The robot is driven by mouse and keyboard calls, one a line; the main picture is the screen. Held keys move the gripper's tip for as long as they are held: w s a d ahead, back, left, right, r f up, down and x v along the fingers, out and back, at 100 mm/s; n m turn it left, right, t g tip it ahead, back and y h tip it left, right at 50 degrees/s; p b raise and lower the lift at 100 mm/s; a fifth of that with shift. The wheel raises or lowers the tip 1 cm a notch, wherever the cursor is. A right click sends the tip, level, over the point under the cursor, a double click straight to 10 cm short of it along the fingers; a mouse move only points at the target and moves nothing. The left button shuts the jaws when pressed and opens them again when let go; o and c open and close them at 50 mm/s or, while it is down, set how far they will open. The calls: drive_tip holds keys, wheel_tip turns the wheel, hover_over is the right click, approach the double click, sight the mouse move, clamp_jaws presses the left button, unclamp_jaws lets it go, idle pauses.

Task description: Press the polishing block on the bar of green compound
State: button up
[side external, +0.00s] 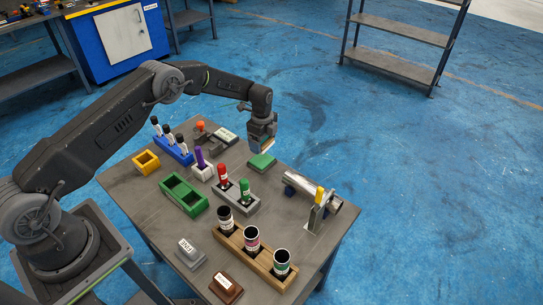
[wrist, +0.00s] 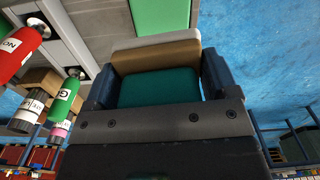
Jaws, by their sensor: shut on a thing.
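My gripper (side external: 262,140) is shut on the polishing block (side external: 266,149), close over the bar. In the wrist view the block (wrist: 158,88) sits between both fingers, with a teal part, a tan layer and a pale pad on its far side. I cannot tell whether the pad touches the bar. The block's underside is hidden.
A wooden rack (side external: 253,258) holds labelled pots. A green tray (side external: 184,195) is left.

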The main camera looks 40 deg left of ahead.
sight(262, 160)
drive_tip(key=shift+w+a+f, duration=0.15)
drive_tip(key=shift+a+f, duration=0.1)
drive_tip(key=shift+a, duration=0.15)
drive_tip(key=shift+f, duration=2.75)
drive_tip(key=shift+f, duration=0.55)
drive_tip(key=shift+r, duration=3.55)
